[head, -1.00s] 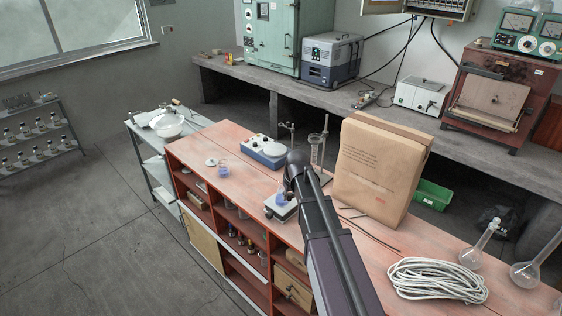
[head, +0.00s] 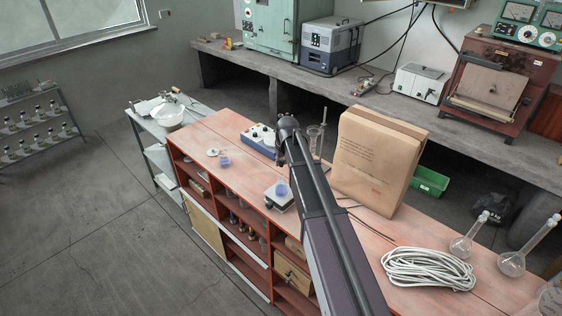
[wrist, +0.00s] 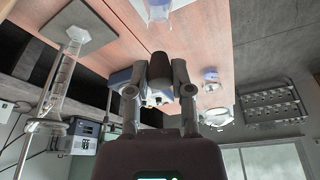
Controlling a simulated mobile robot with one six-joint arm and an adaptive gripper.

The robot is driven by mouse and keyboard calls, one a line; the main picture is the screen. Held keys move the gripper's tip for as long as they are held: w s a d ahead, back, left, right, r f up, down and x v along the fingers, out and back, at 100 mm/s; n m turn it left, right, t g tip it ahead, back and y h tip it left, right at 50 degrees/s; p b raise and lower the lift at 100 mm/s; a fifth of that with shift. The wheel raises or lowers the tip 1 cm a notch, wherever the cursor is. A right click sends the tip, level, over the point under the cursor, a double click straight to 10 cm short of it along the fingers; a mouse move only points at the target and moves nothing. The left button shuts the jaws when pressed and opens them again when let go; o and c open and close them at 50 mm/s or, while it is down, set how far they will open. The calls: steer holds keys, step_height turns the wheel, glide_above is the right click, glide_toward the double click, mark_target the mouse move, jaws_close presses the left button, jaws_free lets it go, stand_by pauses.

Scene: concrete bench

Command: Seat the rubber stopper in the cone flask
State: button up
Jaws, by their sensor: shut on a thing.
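My gripper (wrist: 159,88) is shut on a dark, cylindrical rubber stopper (wrist: 160,66) in the wrist view. In the head view my gripper (head: 281,160) is small and partly hidden by my arm; the stopper cannot be made out there. A clear glass vessel with blue liquid, apparently the cone flask (head: 281,188), stands on a small white-topped device just below my gripper. It also shows at the top of the wrist view (wrist: 158,8), partly cut off. The stopper is apart from it.
A second vessel with blue liquid (head: 224,159) stands to the left, near a white dish (head: 212,152). A blue-grey device (head: 259,137), a stand with a glass cylinder (head: 315,138) and a tall paper bag (head: 378,165) stand close by. Coiled cable (head: 428,268) lies at right.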

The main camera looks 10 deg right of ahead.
mark_target(281, 166)
steer(key=shift+f, duration=0.1)
steer(key=shift+f+b, duration=1.5)
steer(key=shift+b, duration=0.05)
steer(key=shift+f+b, duration=0.65)
stand_by(0.4)
steer(key=o, duration=0.8)
steer(key=o, duration=0.4)
steer(key=shift+r, duration=0.15)
steer(key=shift+r+p, duration=3.4)
steer(key=shift+p, duration=0.15)
